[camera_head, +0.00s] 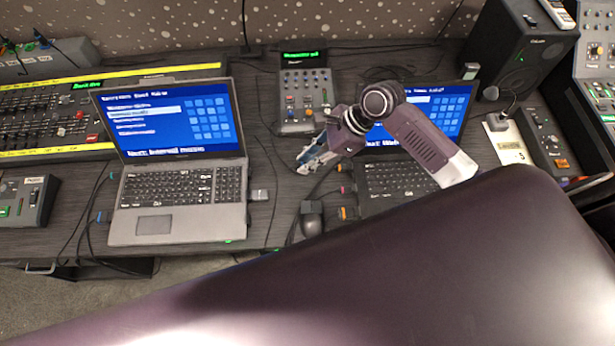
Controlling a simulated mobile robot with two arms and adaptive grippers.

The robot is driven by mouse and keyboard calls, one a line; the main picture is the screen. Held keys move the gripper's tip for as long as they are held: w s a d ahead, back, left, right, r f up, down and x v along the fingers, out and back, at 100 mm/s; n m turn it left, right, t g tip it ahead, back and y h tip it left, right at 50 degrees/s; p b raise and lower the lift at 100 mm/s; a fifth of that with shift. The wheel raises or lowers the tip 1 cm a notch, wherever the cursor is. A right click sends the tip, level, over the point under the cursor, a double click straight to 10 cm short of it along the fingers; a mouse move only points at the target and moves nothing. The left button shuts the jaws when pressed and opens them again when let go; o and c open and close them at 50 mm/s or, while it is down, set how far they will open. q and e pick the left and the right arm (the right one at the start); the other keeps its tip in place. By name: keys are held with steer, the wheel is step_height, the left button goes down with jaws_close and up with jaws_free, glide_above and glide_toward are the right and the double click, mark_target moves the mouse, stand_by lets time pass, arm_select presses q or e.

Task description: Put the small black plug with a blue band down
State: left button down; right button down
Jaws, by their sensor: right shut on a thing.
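My right gripper (308,160) hangs over the desk between the two laptops, just above and left of the right laptop's keyboard. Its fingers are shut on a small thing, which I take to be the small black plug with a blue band. The fingers mostly hide it, and blue shows around them. I cannot tell whether it touches the desk. My left gripper is not in view.
The right laptop (395,182) is partly behind my arm. A black mouse (311,219), cables and orange-ended plugs (346,213) lie below the gripper. A small fader box (305,95) stands behind it. A grey adapter (259,195) is beside the left laptop. Bare desk (262,225) shows between the laptops.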

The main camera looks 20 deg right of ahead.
step_height(320, 180, down, 5)
steer(key=shift+f, duration=0.8)
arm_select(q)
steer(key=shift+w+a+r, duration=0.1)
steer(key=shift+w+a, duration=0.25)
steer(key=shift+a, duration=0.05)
arm_select(e)
steer(key=shift+f, duration=1.65)
steer(key=shift+f, duration=0.2)
steer(key=shift+f, duration=0.1)
steer(key=c, duration=1.8)
jaws_free()
